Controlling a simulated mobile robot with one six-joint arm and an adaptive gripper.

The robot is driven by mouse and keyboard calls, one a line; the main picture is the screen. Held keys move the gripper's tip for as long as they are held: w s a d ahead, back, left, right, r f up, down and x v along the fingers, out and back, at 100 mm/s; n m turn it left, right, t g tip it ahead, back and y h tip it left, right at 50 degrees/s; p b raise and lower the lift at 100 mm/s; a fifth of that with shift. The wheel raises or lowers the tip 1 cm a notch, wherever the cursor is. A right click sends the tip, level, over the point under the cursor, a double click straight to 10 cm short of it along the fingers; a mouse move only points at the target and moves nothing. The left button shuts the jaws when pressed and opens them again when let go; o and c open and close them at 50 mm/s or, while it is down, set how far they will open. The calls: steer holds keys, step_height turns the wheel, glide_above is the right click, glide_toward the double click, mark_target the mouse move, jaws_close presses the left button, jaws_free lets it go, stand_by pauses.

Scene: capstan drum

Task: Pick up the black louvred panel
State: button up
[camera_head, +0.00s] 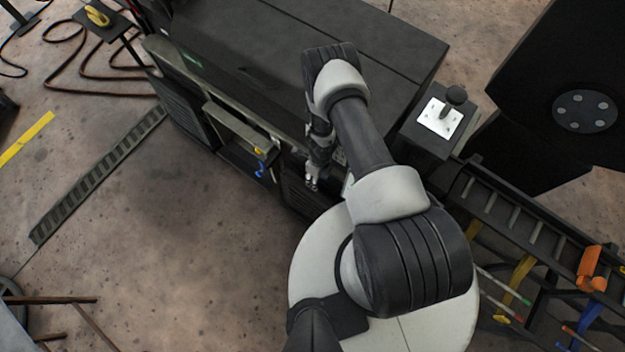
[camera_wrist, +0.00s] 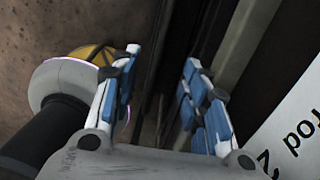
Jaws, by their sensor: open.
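A black louvred panel (camera_head: 298,197) stands upright at the right end of the dark cabinet's front, partly hidden by my arm. A similar dark louvred face (camera_head: 185,112) shows at the cabinet's left end. My gripper (camera_head: 312,184) points down at the top of the right-hand panel. In the wrist view my gripper (camera_wrist: 160,66) is open, with blue and white finger pads apart. Dark narrow edges run between and beyond the fingers. I cannot tell whether either finger touches the panel.
The cabinet (camera_head: 310,45) has an open bay with a tan shelf (camera_head: 235,130) left of my gripper. A white sign (camera_wrist: 295,120) with black letters is close on the right. A lever box (camera_head: 440,117) and a tool rack (camera_head: 530,225) stand right.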

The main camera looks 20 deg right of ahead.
steer(key=b, duration=0.8)
glide_toward(315, 194)
steer(key=f, duration=0.5)
steer(key=shift+s+a+f, duration=0.1)
steer(key=shift+a, duration=0.1)
step_height(315, 194, down, 5)
steer(key=b, duration=0.4)
steer(key=shift+f, duration=0.1)
steer(key=shift+c, duration=0.2)
jaws_close()
